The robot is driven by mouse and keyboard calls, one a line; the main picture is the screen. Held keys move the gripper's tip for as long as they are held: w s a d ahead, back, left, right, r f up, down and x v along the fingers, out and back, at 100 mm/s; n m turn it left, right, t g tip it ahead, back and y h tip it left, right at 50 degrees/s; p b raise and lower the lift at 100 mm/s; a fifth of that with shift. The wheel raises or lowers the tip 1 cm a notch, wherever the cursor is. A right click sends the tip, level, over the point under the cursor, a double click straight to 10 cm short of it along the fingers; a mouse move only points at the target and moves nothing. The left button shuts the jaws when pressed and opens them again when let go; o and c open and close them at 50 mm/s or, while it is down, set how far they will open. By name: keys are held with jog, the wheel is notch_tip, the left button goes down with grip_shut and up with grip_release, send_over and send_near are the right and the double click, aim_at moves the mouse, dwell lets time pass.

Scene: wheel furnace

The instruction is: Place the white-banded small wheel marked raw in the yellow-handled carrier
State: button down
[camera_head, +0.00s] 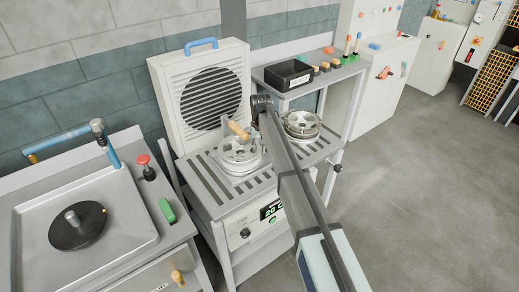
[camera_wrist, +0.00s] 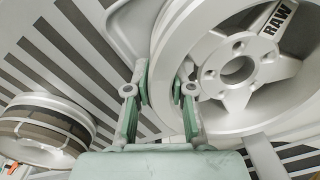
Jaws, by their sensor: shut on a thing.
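A pale grey spoked small wheel marked RAW (camera_wrist: 222,62) fills the upper right of the wrist view. My gripper (camera_wrist: 161,88) is shut on its rim, one finger on the outer side and one on the inner side. A white band cannot be made out. In the head view my arm hides the gripper; a spoked wheel (camera_head: 238,152) on the slatted bench beside the arm's end appears to be the held one. A tan handle (camera_head: 238,130) shows above it; whether it belongs to the yellow-handled carrier I cannot tell.
A second wheel (camera_head: 302,123) with a brownish band sits on the slats to the right; a brown-banded wheel (camera_wrist: 45,128) shows in the wrist view. A fan panel (camera_head: 205,95) stands behind. A black bin (camera_head: 288,75) is on the back shelf. A sink-like station (camera_head: 85,225) is at left.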

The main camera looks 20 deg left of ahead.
jog(key=shift+f, duration=0.1)
jog(key=c, duration=1)
grip_release()
notch_tip(320, 180, up, 12)
jog(key=b, duration=0.3)
jog(key=shift+d, duration=0.15)
